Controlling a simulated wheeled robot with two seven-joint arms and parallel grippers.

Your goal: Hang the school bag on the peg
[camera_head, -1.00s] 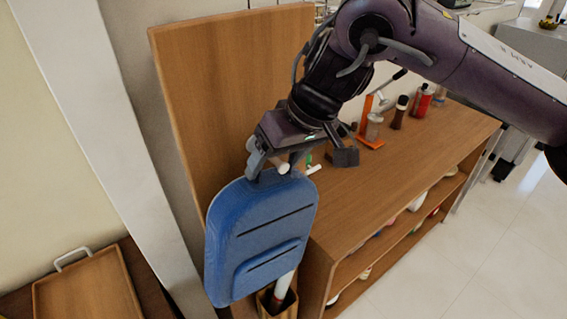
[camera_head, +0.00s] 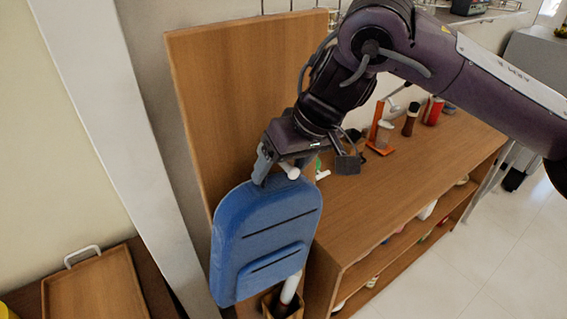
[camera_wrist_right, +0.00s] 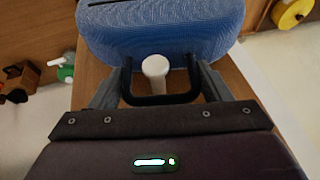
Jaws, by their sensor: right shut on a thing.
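The blue school bag (camera_head: 262,245) hangs upright below my right gripper (camera_head: 272,170), in front of the wooden back board (camera_head: 235,100). My right gripper (camera_wrist_right: 160,90) is shut on the bag's dark handle loop (camera_wrist_right: 160,100), with a finger at each side of it. The white peg (camera_head: 290,171) sticks out beside the gripper, just above the bag. In the right wrist view the peg's round end (camera_wrist_right: 155,66) appears inside the loop, with the blue bag (camera_wrist_right: 160,30) beyond. Whether the handle rests on the peg I cannot tell. My left gripper is out of view.
A wooden shelf unit (camera_head: 395,190) stands to the right, with bottles (camera_head: 411,118) and an orange stand (camera_head: 380,130) on top. A small bin (camera_head: 272,306) with a white item is below the bag. A wooden tray (camera_head: 95,285) lies at lower left.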

